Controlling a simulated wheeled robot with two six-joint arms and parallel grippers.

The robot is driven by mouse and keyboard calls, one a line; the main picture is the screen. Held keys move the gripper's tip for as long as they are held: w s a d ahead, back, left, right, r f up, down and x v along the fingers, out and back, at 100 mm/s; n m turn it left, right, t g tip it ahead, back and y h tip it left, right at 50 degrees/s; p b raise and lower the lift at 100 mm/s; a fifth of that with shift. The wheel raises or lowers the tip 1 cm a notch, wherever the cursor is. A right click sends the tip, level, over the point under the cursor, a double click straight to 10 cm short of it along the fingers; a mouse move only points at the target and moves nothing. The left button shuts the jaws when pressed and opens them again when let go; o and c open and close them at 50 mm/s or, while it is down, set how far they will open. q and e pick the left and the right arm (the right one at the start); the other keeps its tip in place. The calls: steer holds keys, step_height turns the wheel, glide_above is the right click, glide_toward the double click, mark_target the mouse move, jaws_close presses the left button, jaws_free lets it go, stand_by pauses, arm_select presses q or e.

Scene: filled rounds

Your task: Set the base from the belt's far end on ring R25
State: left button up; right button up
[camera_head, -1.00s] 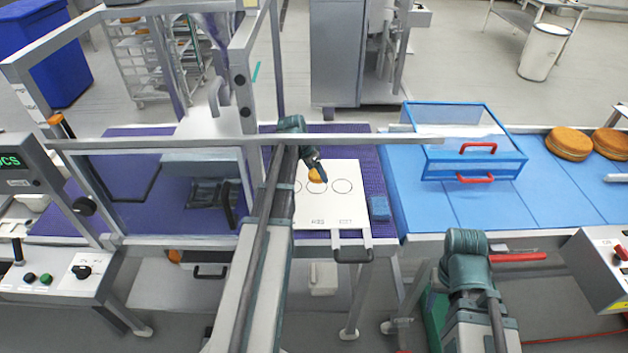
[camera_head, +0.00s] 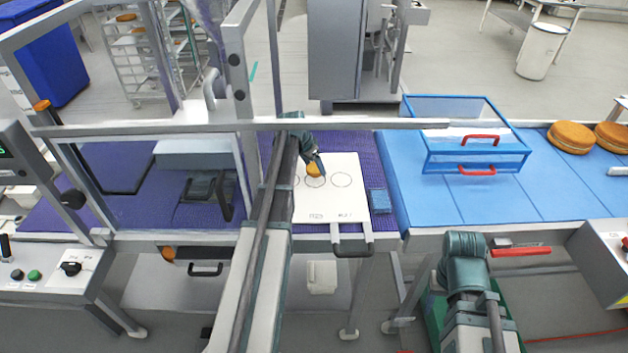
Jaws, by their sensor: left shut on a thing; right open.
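My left gripper (camera_head: 317,165) is over the white board (camera_head: 335,205). It is shut on a small orange-brown round base (camera_head: 312,171). The base overlaps the upper part of the middle ring (camera_head: 316,187) in the picture; I cannot tell whether it touches the board. A ring to the right (camera_head: 341,180) is bare, and one to the left is partly hidden by my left arm. Printed labels near the board's front edge are too small to read. My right arm stands at the lower right, but its gripper does not show.
The board lies on a purple belt (camera_head: 375,165), with a small blue block (camera_head: 378,201) to its right. A blue-framed clear cover (camera_head: 475,155) with red handles stands on the blue belt (camera_head: 550,195). Large filled rounds (camera_head: 572,138) lie farther right. A grey frame bar crosses above the belt.

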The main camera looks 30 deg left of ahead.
mark_target(311, 168)
arm_select(q)
steer(key=shift+f+b, duration=1.8)
steer(key=shift+f, duration=0.1)
steer(key=shift+f, duration=0.15)
steer(key=o, duration=0.8)
steer(key=p+v, duration=0.7)
steer(key=v, duration=0.1)
